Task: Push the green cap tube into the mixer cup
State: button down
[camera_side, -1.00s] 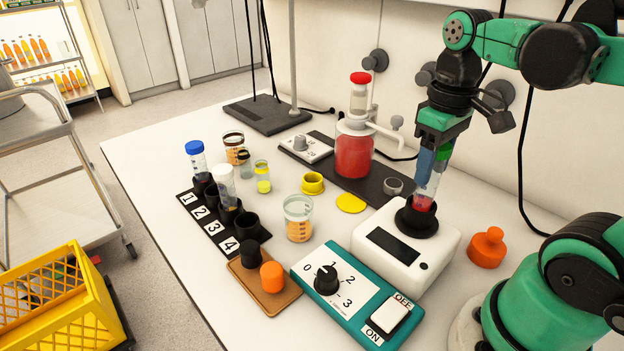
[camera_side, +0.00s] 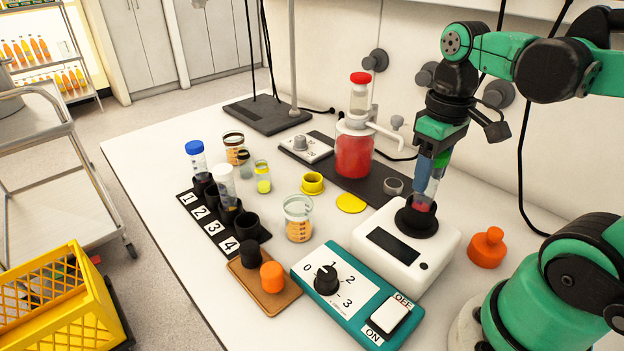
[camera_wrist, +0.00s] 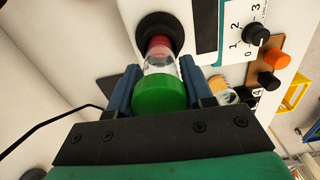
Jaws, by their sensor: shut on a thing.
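The green cap tube (camera_wrist: 160,95) is clear with red liquid at its lower end. Its green cap faces the wrist camera. My gripper (camera_side: 433,168) is shut on the tube near its cap, with one blue finger on each side. The tube's lower end is at the black mixer cup (camera_side: 417,221) on top of the white mixer. In the wrist view the cup (camera_wrist: 158,32) surrounds the tube's red end. The tube leans slightly in the side view, and its tip is hidden inside the cup.
A teal control box (camera_side: 357,295) with knob and switch stands in front of the mixer. An orange bottle (camera_side: 487,247) stands to its right. A numbered rack (camera_side: 222,222) with tubes, a beaker (camera_side: 298,218) and a red-liquid dispenser (camera_side: 354,150) stand to the left and behind.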

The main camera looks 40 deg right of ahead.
jog(key=shift+f, duration=0.3)
jog(key=shift+c, duration=1.4)
grip_release()
jog(key=shift+r, duration=2.85)
jog(key=shift+f, duration=0.15)
notch_tip(320, 180, down, 5)
jog(key=shift+f, duration=0.2)
jog(key=shift+r, duration=0.65)
